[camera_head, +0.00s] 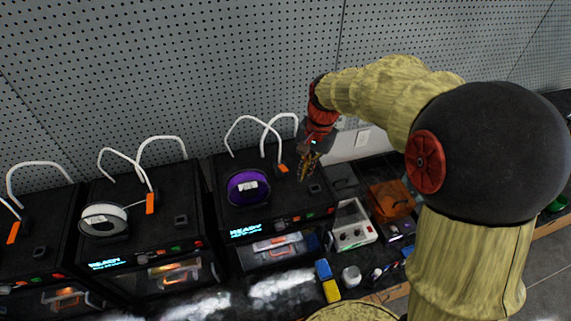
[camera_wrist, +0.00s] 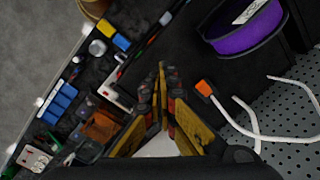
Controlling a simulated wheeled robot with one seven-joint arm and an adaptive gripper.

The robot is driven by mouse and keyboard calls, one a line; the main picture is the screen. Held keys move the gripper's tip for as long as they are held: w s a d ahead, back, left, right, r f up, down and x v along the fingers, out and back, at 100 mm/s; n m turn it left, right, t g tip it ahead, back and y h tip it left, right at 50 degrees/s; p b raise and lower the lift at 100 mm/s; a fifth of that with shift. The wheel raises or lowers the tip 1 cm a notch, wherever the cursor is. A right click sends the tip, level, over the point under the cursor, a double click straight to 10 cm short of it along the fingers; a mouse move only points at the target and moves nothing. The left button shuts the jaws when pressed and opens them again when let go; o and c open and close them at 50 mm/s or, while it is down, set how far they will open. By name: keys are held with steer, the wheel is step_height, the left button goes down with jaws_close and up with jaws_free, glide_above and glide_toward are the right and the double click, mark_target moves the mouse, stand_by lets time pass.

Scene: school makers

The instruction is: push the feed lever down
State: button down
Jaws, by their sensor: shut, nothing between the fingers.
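An orange feed lever (camera_head: 283,168) is on top of the right-hand black printer (camera_head: 228,170), behind and to the right of its purple spool (camera_head: 248,188). It looks shorter here than the orange lever (camera_head: 150,204) of the middle printer. My gripper (camera_head: 302,179) is shut and empty, pointing down over the right part of this printer's top, just right of the lever. In the wrist view the lever (camera_wrist: 203,88) lies right of my closed fingertips (camera_wrist: 166,68), with a gap in the picture. I cannot tell the fingertips' exact height above the top.
White tubes (camera_head: 243,125) arch up behind the spool. A pegboard wall (camera_head: 230,60) stands close behind. A white control box (camera_head: 352,225) and an orange box (camera_head: 390,200) stand right of the printer. A small dark block (camera_head: 315,188) sits on its top.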

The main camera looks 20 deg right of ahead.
mark_target(285, 169)
steer(key=w+r+m+y, duration=0.1)
steer(key=w+m, duration=0.8)
steer(key=m, duration=0.2)
steer(key=shift+w+a+r+p, duration=0.15)
steer(key=shift+a+r+p, duration=0.05)
steer(key=shift+a+p, duration=0.15)
steer(key=shift+f, duration=0.15)
steer(key=shift+b+x, duration=2.4)
steer(key=shift+x, duration=1)
steer(key=shift+w+a, duration=0.1)
